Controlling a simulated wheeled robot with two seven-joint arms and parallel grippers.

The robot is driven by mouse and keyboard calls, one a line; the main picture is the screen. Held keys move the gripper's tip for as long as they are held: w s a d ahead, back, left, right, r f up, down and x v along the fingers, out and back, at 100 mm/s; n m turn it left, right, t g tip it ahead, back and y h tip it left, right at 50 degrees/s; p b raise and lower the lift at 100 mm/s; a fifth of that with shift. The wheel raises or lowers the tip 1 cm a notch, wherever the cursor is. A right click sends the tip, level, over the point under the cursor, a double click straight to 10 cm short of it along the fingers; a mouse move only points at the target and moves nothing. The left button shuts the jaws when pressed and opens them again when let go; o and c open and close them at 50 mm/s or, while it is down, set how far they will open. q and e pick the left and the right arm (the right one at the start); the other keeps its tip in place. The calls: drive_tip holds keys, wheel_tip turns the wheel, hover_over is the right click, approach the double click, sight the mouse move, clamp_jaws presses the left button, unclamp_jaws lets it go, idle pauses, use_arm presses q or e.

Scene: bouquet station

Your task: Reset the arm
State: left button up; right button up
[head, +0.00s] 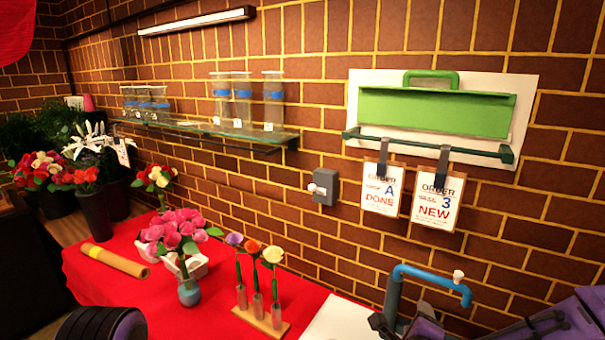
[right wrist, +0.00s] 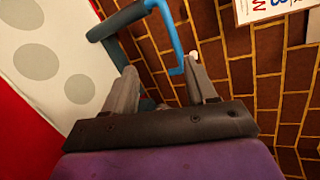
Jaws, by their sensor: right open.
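My right gripper (right wrist: 162,66) is open in the right wrist view, with its two grey fingers spread and nothing held. A tap with a blue spout (right wrist: 166,25) shows beyond the fingertips. Whether a finger touches it I cannot tell. In the head view the tap's blue spout (head: 432,277) rises at the lower right, close to my purple right arm. Part of that arm runs out of the picture at the right edge. A dark and purple part of my own body is at the bottom left. My left gripper is not in view.
A red-covered table (head: 110,262) carries a pink bouquet in a vase (head: 189,290), a wooden stand with single flowers (head: 262,318) and a brown roll (head: 115,260). A glass shelf (head: 220,131) holds clear vases. Two order cards hang below a green rack (head: 435,110) on the brick wall.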

drive_tip(key=s+f+n+g+y, duration=0.15)
drive_tip(key=s+f+n, duration=0.25)
drive_tip(key=f, duration=0.4)
drive_tip(key=s+f+n+g, duration=0.2)
drive_tip(key=s+f+n, duration=0.1)
drive_tip(key=f, duration=0.4)
drive_tip(key=s+d+f+n+g, duration=0.35)
drive_tip(key=s+f+n, duration=0.35)
drive_tip(key=s, duration=0.5)
drive_tip(key=s+d+f+n+g, duration=0.4)
drive_tip(key=s+f, duration=0.4)
drive_tip(key=s, duration=0.5)
wheel_tip(320, 180, down, 14)
drive_tip(key=w+t+b, duration=0.1)
drive_tip(key=b, duration=1.3)
drive_tip(key=shift+w+a+f+n, duration=0.15)
drive_tip(key=shift+w+a+n, duration=0.1)
drive_tip(key=shift+a+n, duration=0.15)
